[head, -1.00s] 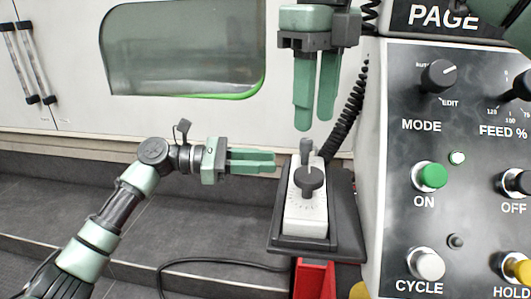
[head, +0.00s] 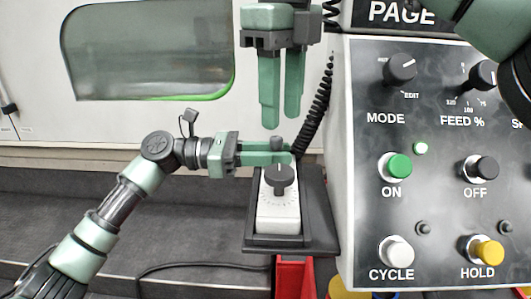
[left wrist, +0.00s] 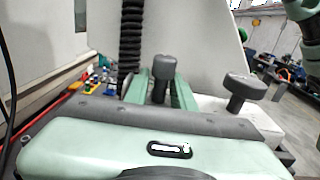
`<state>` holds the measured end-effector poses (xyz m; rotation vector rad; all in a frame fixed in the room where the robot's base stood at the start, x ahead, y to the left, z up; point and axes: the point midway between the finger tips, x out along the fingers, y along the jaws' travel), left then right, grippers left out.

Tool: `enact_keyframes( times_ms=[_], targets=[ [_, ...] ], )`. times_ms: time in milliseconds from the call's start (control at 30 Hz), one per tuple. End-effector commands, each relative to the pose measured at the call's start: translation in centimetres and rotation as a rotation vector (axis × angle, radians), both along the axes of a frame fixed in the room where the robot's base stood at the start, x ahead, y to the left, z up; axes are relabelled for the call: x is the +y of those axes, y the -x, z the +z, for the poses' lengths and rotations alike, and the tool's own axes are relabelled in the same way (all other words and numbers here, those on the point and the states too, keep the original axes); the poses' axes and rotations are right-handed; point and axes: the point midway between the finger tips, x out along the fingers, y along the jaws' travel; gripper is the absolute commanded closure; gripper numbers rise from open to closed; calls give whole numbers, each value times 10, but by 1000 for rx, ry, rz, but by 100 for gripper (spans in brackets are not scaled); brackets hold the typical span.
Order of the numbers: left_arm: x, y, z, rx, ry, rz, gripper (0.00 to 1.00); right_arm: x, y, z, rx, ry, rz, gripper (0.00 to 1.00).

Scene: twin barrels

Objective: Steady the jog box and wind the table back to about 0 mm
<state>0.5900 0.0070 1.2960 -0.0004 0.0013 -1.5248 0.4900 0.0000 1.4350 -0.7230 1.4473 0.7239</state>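The jog box (head: 278,218) is a white box with a dark dial (head: 279,180) on its face, in a dark holder (head: 318,215). A dark knob (head: 277,143) stands at its top end. My left gripper (head: 291,153) is open, with its fingers on either side of that knob. In the left wrist view, the knob (left wrist: 161,72) stands between the left gripper's fingers (left wrist: 163,84), and the dial (left wrist: 243,88) is to the right. Contact with the knob is unclear. My right gripper (head: 281,122) points down above the jog box, open and empty. No position readout is legible.
A black coiled cable (head: 317,115) hangs behind the jog box. A red bin (head: 294,278) is below. The machine's window (head: 150,50) is behind.

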Motion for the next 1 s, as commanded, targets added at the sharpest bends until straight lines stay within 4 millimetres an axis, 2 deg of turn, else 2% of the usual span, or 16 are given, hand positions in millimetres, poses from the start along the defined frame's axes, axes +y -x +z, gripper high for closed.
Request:
enact_keyframes(
  times_ms=[167,200,300,1000],
  targets=[
    [0,0,0,0,0,1,75,0,0,0,0,0,0,64],
    [0,0,0,0,0,0,78,0,0,0,0,0,0,64],
    [0,0,0,0,0,0,100,0,0,0,0,0,0,64],
    [0,0,1,0,3,1,100,0,0,0,0,0,0,64]
  ],
)
